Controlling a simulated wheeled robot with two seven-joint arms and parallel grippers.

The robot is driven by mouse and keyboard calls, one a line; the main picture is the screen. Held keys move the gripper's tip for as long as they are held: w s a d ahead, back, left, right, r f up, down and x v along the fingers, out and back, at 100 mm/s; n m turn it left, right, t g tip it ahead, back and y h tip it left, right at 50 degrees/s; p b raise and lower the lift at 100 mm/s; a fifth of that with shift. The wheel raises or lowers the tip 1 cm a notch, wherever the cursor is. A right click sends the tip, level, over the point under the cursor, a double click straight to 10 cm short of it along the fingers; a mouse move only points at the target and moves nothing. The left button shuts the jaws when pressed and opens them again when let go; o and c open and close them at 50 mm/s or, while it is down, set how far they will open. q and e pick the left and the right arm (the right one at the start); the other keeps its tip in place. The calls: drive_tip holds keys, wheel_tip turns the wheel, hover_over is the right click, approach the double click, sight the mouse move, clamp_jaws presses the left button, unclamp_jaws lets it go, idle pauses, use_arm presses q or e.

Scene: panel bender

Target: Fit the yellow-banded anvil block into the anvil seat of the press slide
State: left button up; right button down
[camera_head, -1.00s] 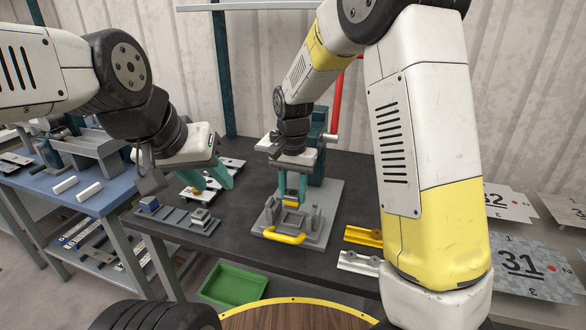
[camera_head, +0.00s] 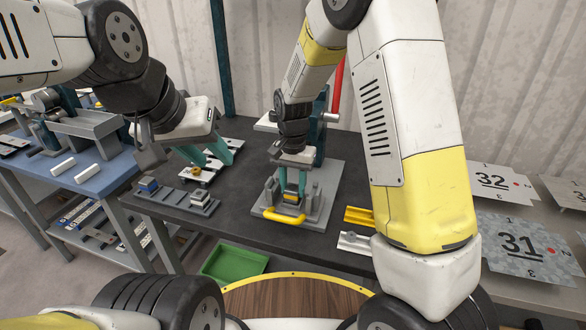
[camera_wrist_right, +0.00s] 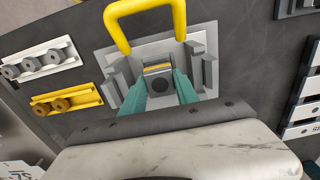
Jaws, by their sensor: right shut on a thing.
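My right gripper (camera_head: 291,182) is shut on the yellow-banded anvil block (camera_head: 290,197), held low over the grey press base. In the right wrist view the block (camera_wrist_right: 159,70) sits between the teal fingers (camera_wrist_right: 160,90), its yellow band toward the yellow handle. The press slide (camera_wrist_right: 148,50) lies under and around the block, between upright guides. I cannot tell whether the block touches the seat or is just above it. My left gripper (camera_head: 213,160) is open and empty, above the table left of the press.
The yellow handle (camera_head: 284,216) is at the press's front. A block rack (camera_head: 180,200) lies left. Yellow (camera_head: 359,216) and white (camera_head: 356,242) rails lie right. A green bin (camera_head: 234,263) is below the table. The press column (camera_head: 312,140) and red lever (camera_head: 338,85) stand behind.

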sight(293, 187)
drive_tip(key=shift+f, duration=0.5)
idle(0.5)
drive_tip(key=c, duration=0.9)
unclamp_jaws()
drive_tip(key=shift+o, duration=0.2)
drive_tip(key=shift+r, duration=3.9)
drive_tip(key=shift+r, duration=0.1)
drive_tip(key=s+d+r+n+t+y, duration=0.1)
drive_tip(key=s+d+r, duration=0.3)
drive_tip(key=r, duration=0.2)
drive_tip(key=s+d+r+n+t+y, duration=0.1)
drive_tip(key=s+d+r+t, duration=0.1)
drive_tip(key=s+d+r, duration=0.3)
drive_tip(key=s+d+r+n+t, duration=0.1)
drive_tip(key=s+d+r, duration=0.1)
drive_tip(key=s, duration=0.3)
drive_tip(key=s+d+r+n+t, duration=0.1)
drive_tip(key=s+d+r+t, duration=0.1)
drive_tip(key=s, duration=0.3)
drive_tip(key=shift+s+d+r, duration=0.35)
drive_tip(key=shift+d+r, duration=0.15)
drive_tip(key=shift+d, duration=0.1)
